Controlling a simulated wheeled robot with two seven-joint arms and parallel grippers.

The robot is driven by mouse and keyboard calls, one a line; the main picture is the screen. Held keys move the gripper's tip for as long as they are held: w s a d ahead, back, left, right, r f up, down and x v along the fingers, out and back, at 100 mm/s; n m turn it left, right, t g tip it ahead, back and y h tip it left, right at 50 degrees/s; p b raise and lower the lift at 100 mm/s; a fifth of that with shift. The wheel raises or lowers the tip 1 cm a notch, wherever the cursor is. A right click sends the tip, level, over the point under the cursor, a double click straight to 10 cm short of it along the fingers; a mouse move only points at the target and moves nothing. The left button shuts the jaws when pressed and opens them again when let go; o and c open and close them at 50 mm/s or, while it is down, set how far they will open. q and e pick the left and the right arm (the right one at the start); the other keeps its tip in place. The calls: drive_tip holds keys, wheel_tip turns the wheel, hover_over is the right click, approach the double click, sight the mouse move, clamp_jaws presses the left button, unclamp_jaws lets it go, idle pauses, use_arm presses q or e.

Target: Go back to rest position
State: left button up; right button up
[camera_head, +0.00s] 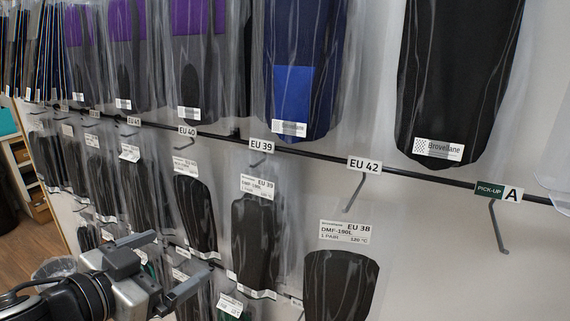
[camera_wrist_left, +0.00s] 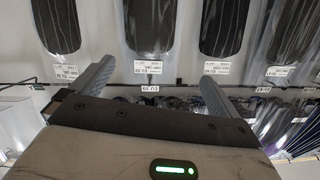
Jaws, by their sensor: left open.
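My left gripper (camera_head: 160,268) reaches in from the lower left of the head view, in front of the lower row of hanging insole packs. In the left wrist view its two fingers (camera_wrist_left: 153,85) stand wide apart with nothing between them. Bagged black insoles hang behind it, such as the EU 39 pack (camera_head: 256,235) and the EU 38 pack (camera_head: 340,285). I cannot tell from the head view how far the fingers are from the packs. My right gripper is in neither view.
A black rail (camera_head: 315,155) with size tags and hooks crosses the wall. Larger purple, blue and black packs hang above. Wooden floor (camera_head: 20,232) shows at the far left.

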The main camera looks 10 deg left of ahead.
use_arm(q)
drive_tip(key=s+f+n+g+y, duration=0.1)
drive_tip(key=s+f+n+g, duration=0.15)
drive_tip(key=f, duration=1.35)
drive_tip(key=s+d+f, duration=0.4)
drive_tip(key=f, duration=0.2)
drive_tip(key=s+d+f+n+g, duration=0.1)
drive_tip(key=s+d+f, duration=0.3)
drive_tip(key=f, duration=0.3)
drive_tip(key=shift+s+d+y, duration=0.3)
drive_tip(key=shift+s+y, duration=0.1)
drive_tip(key=shift+s, duration=0.25)
drive_tip(key=shift+g, duration=0.25)
